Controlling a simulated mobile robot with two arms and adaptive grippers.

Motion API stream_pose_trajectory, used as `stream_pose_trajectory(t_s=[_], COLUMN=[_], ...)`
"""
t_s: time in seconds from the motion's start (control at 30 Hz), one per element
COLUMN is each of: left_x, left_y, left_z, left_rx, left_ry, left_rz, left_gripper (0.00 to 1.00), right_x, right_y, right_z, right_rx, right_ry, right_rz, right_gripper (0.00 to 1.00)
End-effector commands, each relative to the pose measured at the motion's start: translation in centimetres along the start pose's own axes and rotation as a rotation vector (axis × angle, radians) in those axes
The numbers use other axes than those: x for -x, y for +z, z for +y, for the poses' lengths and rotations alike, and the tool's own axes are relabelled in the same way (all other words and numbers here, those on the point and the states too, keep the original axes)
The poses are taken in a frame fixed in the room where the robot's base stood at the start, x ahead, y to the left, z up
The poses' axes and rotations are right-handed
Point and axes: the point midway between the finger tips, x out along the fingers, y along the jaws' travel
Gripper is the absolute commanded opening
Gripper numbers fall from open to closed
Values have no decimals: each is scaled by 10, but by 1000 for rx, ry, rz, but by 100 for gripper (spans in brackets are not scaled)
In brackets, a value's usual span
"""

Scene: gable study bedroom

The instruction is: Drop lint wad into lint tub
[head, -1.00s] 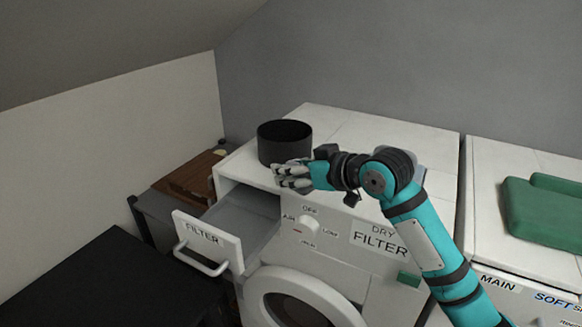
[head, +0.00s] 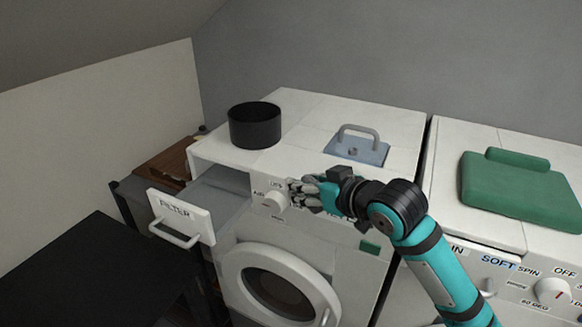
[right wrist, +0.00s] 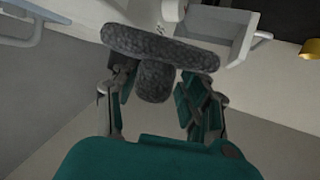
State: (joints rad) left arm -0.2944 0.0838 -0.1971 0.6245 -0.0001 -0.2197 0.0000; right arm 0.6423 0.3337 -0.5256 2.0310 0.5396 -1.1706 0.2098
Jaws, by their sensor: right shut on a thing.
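The lint wad (right wrist: 158,55) shows in the right wrist view as a dark grey, fuzzy bar with a stub pointing back between my fingers. My right gripper (right wrist: 155,85) is shut on it. In the head view my right gripper (head: 297,192) is in front of the dryer's upper front, right of and lower than the tub; I cannot make out the wad there. The lint tub (head: 254,128), round, black and open-topped, stands on the dryer's top near its left back edge. Its inside bottom is hidden. My left gripper is not in view.
The dryer's filter drawer (head: 180,216) is pulled out at the left. A blue plate with a grey handle (head: 358,149) lies on the dryer top (head: 310,115). A green folded cushion (head: 520,190) is on the washer to the right. A black surface (head: 90,270) is at lower left.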

Motion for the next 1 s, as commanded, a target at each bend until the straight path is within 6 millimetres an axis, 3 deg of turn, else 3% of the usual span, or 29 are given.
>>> stream_pose_trajectory(t_s=[0.4,0.6,0.7,0.93,1.0], left_x=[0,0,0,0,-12], left_y=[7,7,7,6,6], left_z=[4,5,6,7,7], left_rx=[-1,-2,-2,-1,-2], left_ry=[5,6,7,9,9], left_rz=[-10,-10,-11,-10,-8], left_gripper=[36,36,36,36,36], right_x=[102,136,147,145,140], right_y=[119,159,169,167,178], right_z=[33,46,50,50,50], right_rx=[-173,-231,-252,-249,-242], right_ry=[400,544,588,583,583], right_rz=[-6,-5,1,2,1], right_gripper=[22,22,22,22,22])
